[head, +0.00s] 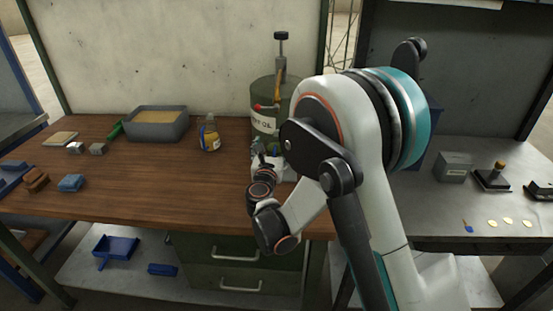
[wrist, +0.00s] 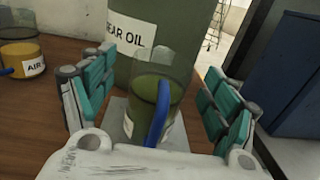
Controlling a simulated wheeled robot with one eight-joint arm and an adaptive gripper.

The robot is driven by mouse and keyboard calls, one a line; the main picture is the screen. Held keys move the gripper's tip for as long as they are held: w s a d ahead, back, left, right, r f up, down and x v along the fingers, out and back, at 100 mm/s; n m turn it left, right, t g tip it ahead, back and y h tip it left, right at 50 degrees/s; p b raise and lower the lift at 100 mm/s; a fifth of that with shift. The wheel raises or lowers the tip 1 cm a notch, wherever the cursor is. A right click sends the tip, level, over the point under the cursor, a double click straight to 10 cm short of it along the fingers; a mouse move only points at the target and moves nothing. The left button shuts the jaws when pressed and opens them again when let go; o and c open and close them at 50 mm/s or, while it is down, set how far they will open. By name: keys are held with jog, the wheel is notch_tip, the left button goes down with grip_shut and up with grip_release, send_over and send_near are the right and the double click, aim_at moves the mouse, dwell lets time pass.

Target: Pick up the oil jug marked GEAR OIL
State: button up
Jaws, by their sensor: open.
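A clear jug (wrist: 147,95) with dark green oil and a blue handle stands upright in front of a green drum (wrist: 180,30). The drum's label reads GEAR OIL; the jug's own white label is turned aside and unreadable. My gripper (wrist: 158,90) is open, with its teal finger pads on either side of the jug and a gap visible on both sides. In the head view my gripper (head: 265,160) is low over the bench before the drum (head: 264,98), and it and the arm mostly hide the jug.
A jug of amber liquid (head: 209,135), labelled AIR in part in the wrist view (wrist: 22,55), stands to the left. A grey sand tray (head: 155,137) and small blocks sit further left. A blue box (wrist: 295,75) stands right. The wooden bench front (head: 150,185) is clear.

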jog(key=shift+w+d+b, duration=0.25)
jog(key=shift+w+b, duration=0.05)
jog(key=shift+w, duration=0.7)
jog(key=shift+w+d+b, duration=0.2)
jog(key=shift+w+b, duration=0.05)
jog(key=shift+w, duration=0.7)
grip_shut()
